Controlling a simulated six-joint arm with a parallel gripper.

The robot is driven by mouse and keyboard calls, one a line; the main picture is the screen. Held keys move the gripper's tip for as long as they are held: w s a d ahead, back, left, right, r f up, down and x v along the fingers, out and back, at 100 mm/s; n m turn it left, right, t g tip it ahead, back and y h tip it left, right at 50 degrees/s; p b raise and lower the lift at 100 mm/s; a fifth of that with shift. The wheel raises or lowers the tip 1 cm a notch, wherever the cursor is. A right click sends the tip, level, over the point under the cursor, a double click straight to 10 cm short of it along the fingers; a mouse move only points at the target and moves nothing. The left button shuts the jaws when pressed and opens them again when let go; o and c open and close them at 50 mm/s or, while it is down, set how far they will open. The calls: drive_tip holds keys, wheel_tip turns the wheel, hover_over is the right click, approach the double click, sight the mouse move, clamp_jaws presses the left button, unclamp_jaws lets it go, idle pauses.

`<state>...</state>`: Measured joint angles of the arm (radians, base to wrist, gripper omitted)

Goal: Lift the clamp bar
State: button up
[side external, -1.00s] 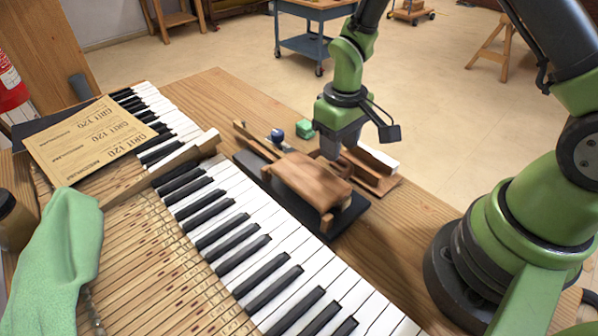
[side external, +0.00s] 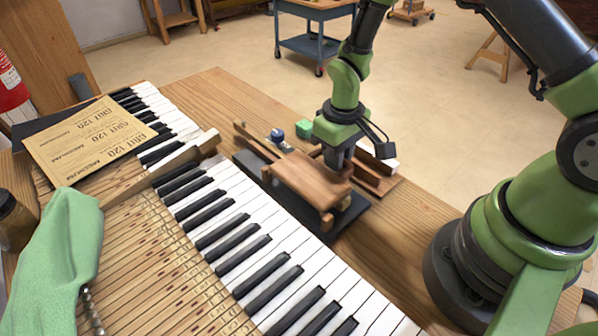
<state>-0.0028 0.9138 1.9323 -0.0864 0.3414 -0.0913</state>
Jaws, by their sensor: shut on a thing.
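A wooden clamp bar (side external: 308,182), a broad brown board, lies over the small jig on the bench beside the piano keys. Short wooden blocks show under its near edge. My gripper (side external: 338,165) points down at the bar's far right end and is shut on it. The fingertips are partly hidden, so the exact grip is hard to see. I cannot tell whether the bar is clear of its supports.
The jig's dark base (side external: 345,215) sits on the wooden bench (side external: 420,225). Sandpaper (side external: 90,140) and a green cloth (side external: 65,250) lie farther left.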

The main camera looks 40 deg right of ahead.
drive_tip(key=shift+r, duration=0.1)
drive_tip(key=shift+a+r, duration=0.25)
drive_tip(key=shift+r, duration=1)
drive_tip(key=shift+a+r, duration=0.3)
drive_tip(key=shift+r, duration=0.2)
drive_tip(key=shift+a+r, duration=0.25)
drive_tip(key=shift+r, duration=0.2)
drive_tip(key=shift+a+r, duration=0.65)
drive_tip(key=shift+r, duration=0.35)
